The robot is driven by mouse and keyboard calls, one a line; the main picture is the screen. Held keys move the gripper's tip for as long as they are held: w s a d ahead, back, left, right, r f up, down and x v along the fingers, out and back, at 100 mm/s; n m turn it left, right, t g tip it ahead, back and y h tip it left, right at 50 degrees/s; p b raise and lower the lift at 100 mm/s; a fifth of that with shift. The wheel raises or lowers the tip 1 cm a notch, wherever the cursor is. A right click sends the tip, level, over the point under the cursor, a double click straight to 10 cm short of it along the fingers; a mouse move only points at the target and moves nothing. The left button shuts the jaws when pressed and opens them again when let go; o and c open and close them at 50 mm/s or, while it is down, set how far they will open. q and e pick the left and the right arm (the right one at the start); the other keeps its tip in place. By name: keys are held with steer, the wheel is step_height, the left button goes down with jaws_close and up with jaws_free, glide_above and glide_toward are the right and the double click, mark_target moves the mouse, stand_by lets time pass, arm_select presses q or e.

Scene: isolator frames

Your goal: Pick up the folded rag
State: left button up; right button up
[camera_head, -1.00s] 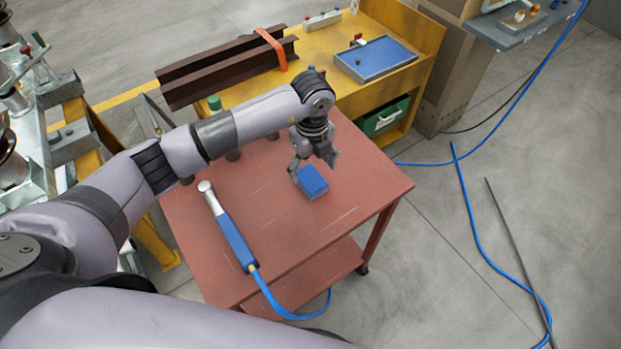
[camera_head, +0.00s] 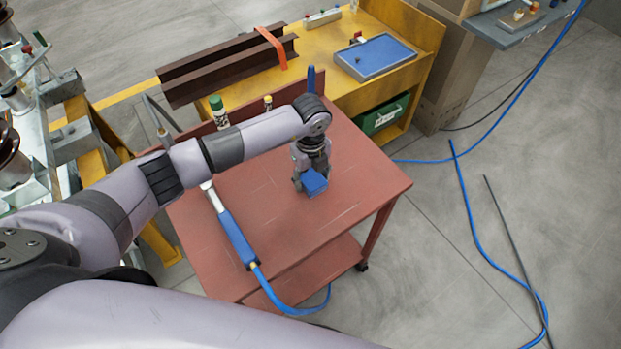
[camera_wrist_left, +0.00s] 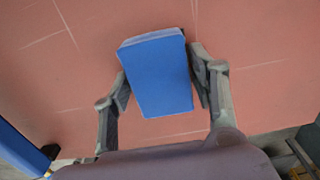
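The folded rag (camera_head: 315,184) is a small blue pad over the red cart top (camera_head: 350,185). In the left wrist view the rag (camera_wrist_left: 158,75) fills the space between the two fingers, tilted slightly. My left gripper (camera_head: 311,180) points down at the rag; in the wrist view its fingers (camera_wrist_left: 162,80) lie along the rag's left and right edges, shut on it. I cannot tell whether the rag still touches the cart top. My right gripper is in neither view.
A blue-handled tool (camera_head: 234,238) with a blue hose lies left on the cart. A green-capped bottle (camera_head: 218,112) and a blue upright item (camera_head: 311,80) stand at its back edge. A yellow bench (camera_head: 340,95) with steel beams stands behind. The cart's right side is clear.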

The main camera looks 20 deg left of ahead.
mark_target(310, 177)
arm_select(q)
steer(key=c, duration=0.6)
steer(key=shift+r, duration=0.1)
step_height(310, 177, up, 20)
steer(key=b, duration=0.2)
steer(key=shift+b, duration=0.35)
steer(key=o, duration=0.5)
steer(key=c, duration=0.5)
